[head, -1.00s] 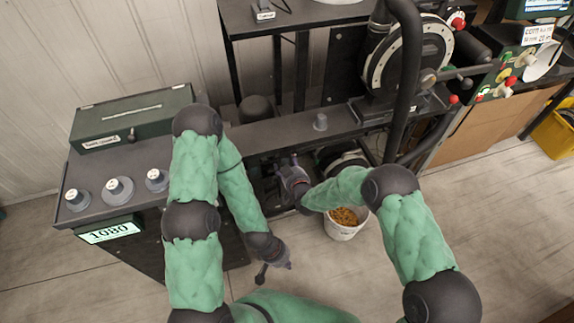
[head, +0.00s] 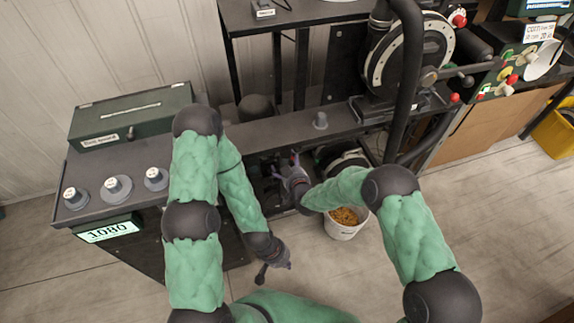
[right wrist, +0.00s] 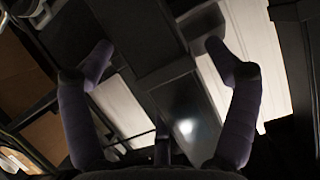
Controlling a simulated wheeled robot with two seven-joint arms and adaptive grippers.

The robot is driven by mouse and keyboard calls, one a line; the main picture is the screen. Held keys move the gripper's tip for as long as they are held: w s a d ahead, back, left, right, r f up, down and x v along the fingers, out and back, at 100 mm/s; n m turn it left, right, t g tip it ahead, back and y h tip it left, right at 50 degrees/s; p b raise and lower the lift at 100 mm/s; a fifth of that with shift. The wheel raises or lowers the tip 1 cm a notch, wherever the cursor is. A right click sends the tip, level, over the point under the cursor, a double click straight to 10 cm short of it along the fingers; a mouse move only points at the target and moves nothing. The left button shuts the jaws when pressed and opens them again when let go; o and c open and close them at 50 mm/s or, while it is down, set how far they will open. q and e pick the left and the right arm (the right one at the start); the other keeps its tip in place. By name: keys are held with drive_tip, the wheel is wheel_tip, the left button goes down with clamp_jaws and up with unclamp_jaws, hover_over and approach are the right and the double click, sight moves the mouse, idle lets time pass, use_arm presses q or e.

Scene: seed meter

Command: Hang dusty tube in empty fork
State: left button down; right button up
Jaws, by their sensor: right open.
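I cannot pick out a dusty tube or an empty fork for certain in these views. A thick dark hose (head: 408,75) runs down in front of the round disc machine. My right gripper (head: 284,168) is at the dark opening under the bench's front rail, left of a white bucket. In the right wrist view its two fingers (right wrist: 165,65) are spread wide apart with nothing seen between them, facing dark beams and pale panels. My left gripper (head: 269,267) hangs low over the floor in front of the bench; its finger opening is too small to judge.
The white bucket (head: 345,226) with orange-brown grains stands on the floor beside my right forearm. A round disc machine (head: 376,73) sits on the bench. A green box (head: 131,115) and several knobs are at left. The floor at right is mostly clear.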

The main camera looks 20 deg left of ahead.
drive_tip(key=shift+s+d, duration=0.1)
drive_tip(key=shift+s, duration=0.05)
drive_tip(key=v, duration=1.1)
drive_tip(key=shift+s+d, duration=0.2)
drive_tip(key=shift+s, duration=0.05)
drive_tip(key=shift+d, duration=0.1)
drive_tip(key=s+d+f+m+g+h+p, duration=0.2)
drive_tip(key=s+d+f, duration=0.15)
drive_tip(key=d, duration=0.35)
drive_tip(key=s+d+f+m+g+h+p, duration=0.1)
drive_tip(key=s+d+f+m+g, duration=0.15)
drive_tip(key=d+f, duration=0.3)
drive_tip(key=s+d+f+m+g+p, duration=0.1)
drive_tip(key=s+d+m+g, duration=0.1)
drive_tip(key=s, duration=0.5)
drive_tip(key=s+d+f+m+g+p, duration=0.1)
drive_tip(key=s+d+m+g, duration=0.2)
drive_tip(key=s+d, duration=0.4)
drive_tip(key=shift+s+d+f+g+h+p, duration=0.25)
drive_tip(key=shift+s+f+g+h+p, duration=0.1)
drive_tip(key=shift+s+g, duration=0.25)
